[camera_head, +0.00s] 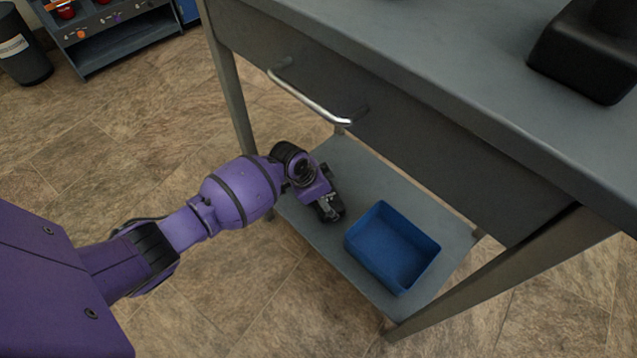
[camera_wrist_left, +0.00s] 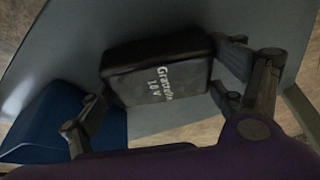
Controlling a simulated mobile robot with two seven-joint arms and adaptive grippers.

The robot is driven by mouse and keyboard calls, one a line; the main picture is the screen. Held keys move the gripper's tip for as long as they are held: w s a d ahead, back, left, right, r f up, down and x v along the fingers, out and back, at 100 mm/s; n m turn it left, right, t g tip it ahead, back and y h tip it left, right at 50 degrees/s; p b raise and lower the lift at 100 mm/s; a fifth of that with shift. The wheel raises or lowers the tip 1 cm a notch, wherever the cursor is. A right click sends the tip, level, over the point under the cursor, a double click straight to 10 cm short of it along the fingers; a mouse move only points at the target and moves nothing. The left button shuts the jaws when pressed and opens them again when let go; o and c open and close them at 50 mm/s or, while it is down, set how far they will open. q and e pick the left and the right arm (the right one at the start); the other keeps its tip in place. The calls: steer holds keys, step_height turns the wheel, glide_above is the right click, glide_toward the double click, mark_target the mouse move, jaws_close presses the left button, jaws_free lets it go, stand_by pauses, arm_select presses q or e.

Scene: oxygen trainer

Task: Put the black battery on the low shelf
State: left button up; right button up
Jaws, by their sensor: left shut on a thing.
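The black battery (camera_wrist_left: 155,72), with pale lettering on its face, sits between the fingers of my left gripper (camera_wrist_left: 160,88) in the left wrist view. The gripper is shut on it. In the head view my left gripper (camera_head: 329,207) is over the low shelf (camera_head: 360,182), left of a blue bin. The battery is mostly hidden by the gripper there, and I cannot tell whether it touches the shelf. My right gripper is not in view.
The blue bin (camera_head: 378,262) stands on the shelf; it also shows in the left wrist view (camera_wrist_left: 40,125). Above are a drawer handle (camera_head: 315,98) and the grey tabletop (camera_head: 440,60), bearing a black object (camera_head: 580,60). Table legs flank the shelf. Bare shelf lies behind the gripper.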

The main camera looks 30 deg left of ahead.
arm_select(q)
steer(key=shift+w+r, duration=0.1)
steer(key=shift+r, duration=0.05)
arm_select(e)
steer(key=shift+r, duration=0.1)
arm_select(q)
steer(key=o, duration=1.3)
steer(key=shift+f, duration=0.2)
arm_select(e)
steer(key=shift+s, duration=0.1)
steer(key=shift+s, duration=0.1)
arm_select(q)
steer(key=p+v, duration=0.4)
steer(key=v, duration=0.4)
steer(key=shift+r, duration=0.35)
steer(key=shift+s+p+v, duration=0.25)
steer(key=shift+p+v, duration=0.65)
steer(key=shift+v, duration=0.85)
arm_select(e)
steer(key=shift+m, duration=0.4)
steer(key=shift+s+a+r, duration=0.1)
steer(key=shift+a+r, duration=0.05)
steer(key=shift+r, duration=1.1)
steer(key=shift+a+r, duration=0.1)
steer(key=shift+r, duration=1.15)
